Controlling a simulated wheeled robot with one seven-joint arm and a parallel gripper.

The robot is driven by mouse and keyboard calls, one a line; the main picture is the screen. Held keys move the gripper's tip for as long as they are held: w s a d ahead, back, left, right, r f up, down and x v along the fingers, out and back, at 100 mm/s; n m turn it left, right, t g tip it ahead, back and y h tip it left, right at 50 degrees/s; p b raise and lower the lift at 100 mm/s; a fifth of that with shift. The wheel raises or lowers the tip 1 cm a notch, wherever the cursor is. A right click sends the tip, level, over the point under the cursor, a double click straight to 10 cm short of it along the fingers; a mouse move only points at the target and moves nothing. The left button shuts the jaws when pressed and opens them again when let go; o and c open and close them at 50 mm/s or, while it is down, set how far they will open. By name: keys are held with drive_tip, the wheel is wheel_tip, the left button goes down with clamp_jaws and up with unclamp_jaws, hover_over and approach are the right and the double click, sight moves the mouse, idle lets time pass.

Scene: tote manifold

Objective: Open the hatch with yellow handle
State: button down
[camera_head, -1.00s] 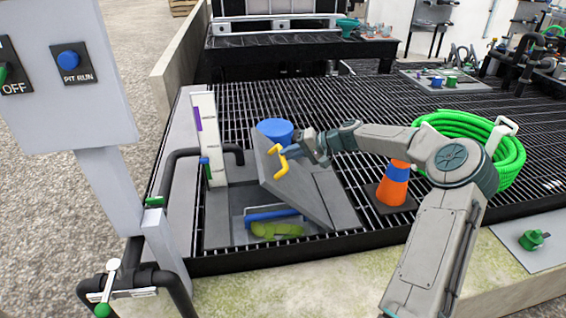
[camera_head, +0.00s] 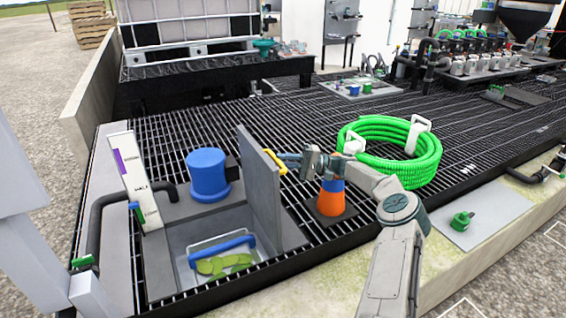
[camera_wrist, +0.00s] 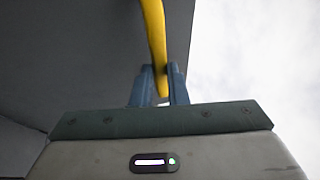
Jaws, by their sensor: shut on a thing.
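The grey hatch (camera_head: 259,190) stands close to upright on its hinge side, to the right of the pit opening. Its yellow handle (camera_head: 283,162) is on the face turned toward my arm, near the top. My gripper (camera_head: 288,160) is shut on the yellow handle. In the wrist view, the two blue-grey fingers of my gripper (camera_wrist: 159,85) close around the handle (camera_wrist: 154,35), with the underside or face of the hatch (camera_wrist: 85,50) at left. The open pit shows a clear basket (camera_head: 215,262) with a blue bar (camera_head: 221,244) and green material (camera_head: 222,264) inside.
A blue cylinder (camera_head: 207,174) stands behind the pit. An orange and blue cone (camera_head: 331,198) stands right of the hatch, near my arm. A green hose coil (camera_head: 390,150) lies farther right. A white gauge board (camera_head: 134,180) stands left of the pit.

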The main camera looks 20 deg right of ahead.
drive_tip(key=shift+d, duration=0.3)
drive_tip(key=c, duration=1.4)
unclamp_jaws()
drive_tip(key=shift+d, duration=0.1)
drive_tip(key=shift+c, duration=0.2)
drive_tip(key=shift+f, duration=0.1)
drive_tip(key=v, duration=0.7)
drive_tip(key=shift+d, duration=0.25)
drive_tip(key=shift+f, duration=0.1)
